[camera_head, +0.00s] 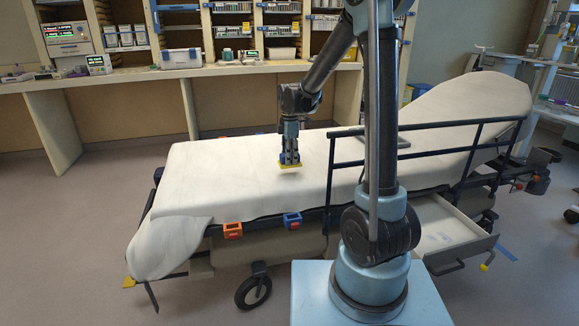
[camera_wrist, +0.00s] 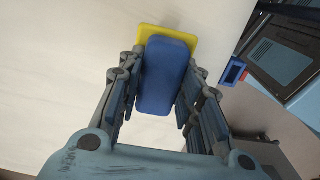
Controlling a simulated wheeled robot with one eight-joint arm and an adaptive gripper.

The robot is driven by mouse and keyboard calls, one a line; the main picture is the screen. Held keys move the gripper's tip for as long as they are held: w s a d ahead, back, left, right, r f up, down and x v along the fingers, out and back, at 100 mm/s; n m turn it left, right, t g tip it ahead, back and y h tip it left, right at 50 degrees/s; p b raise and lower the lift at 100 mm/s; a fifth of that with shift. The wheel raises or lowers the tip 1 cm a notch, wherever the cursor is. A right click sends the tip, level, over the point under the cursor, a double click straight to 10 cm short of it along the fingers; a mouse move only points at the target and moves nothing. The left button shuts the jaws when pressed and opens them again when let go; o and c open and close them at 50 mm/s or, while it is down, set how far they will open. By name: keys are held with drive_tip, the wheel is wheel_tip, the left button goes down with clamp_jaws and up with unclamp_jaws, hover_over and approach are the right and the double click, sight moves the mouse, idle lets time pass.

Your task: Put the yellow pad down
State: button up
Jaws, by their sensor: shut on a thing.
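My gripper (camera_head: 289,156) points down over the white sheet of the stretcher (camera_head: 225,170). It is shut on the yellow pad (camera_head: 291,165), which shows as a thin flat slab below the fingertips. In the wrist view the yellow pad (camera_wrist: 187,33) shows at its far edge and corners, under a rounded blue block (camera_wrist: 165,78). The fingers of my gripper (camera_wrist: 165,90) stand on both sides of the blue block. The pad looks level and close above the sheet, with a faint shadow beneath. I cannot tell whether it touches.
The sheet around the pad is clear. A dark side rail (camera_head: 430,150) stands along the right part of the stretcher. Orange (camera_head: 233,231) and blue (camera_head: 292,220) clips sit on the near edge. An open drawer (camera_head: 440,228) juts out at right. A counter (camera_head: 150,73) with shelves runs behind.

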drive_tip(key=shift+f, duration=1.9)
drive_tip(key=o, duration=1.2)
drive_tip(key=shift+f, duration=0.1)
wheel_tip(320, 180, up, 12)
drive_tip(key=shift+r, duration=0.1)
